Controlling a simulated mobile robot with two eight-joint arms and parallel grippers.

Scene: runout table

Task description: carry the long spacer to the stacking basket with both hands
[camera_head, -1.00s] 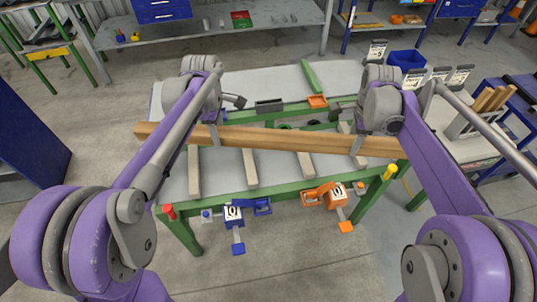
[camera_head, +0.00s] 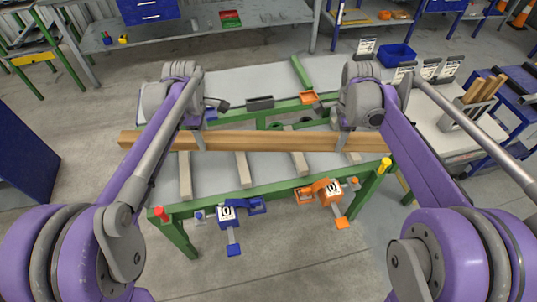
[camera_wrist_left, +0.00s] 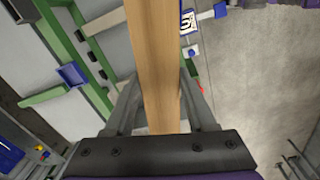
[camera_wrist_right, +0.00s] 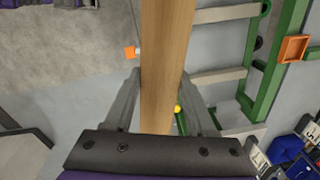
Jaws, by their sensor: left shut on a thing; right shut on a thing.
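The long spacer (camera_head: 265,141) is a long pale wooden beam, lying nearly level across the head view above the green-framed table. My left gripper (camera_head: 199,138) is shut on the spacer left of its middle. In the left wrist view the spacer (camera_wrist_left: 155,60) runs between both fingers. My right gripper (camera_head: 343,141) is shut on it nearer its right end. In the right wrist view the spacer (camera_wrist_right: 165,60) also passes between the fingers. A grey holder with upright wooden pieces (camera_head: 462,115) stands at right; I cannot tell whether it is the stacking basket.
The green-framed table (camera_head: 265,190) has several pale crossbars under the spacer. A blue clamp (camera_head: 227,215) and an orange clamp (camera_head: 332,192) sit at its front edge. A blue bin (camera_head: 397,57) stands behind at right. Bare floor lies in front.

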